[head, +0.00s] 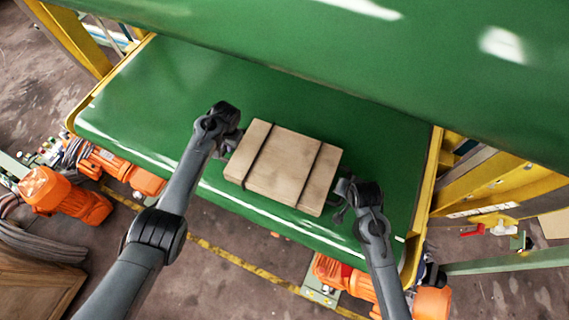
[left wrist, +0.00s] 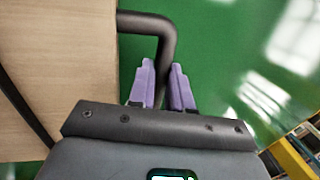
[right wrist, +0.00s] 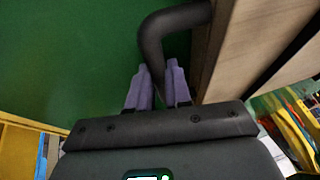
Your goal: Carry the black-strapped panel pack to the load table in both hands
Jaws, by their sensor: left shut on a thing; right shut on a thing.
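The panel pack (head: 283,163) is a flat, light wooden block with two black straps, and it is level or nearly so over the lower green surface (head: 150,95). I cannot tell whether it touches that surface. My left gripper (head: 231,142) is at its left end, and the left wrist view shows its purple fingers (left wrist: 163,88) shut on a bent black handle (left wrist: 150,22). My right gripper (head: 345,193) is at its right end, with its purple fingers (right wrist: 158,85) shut on the other black handle (right wrist: 168,22). The pack's underside is hidden.
A second green surface (head: 380,50) crosses the top of the head view. Yellow frame parts (head: 430,190) edge the lower surface. Orange machines (head: 75,195) stand on the floor at left and bottom right. The green around the pack is clear to the left and behind.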

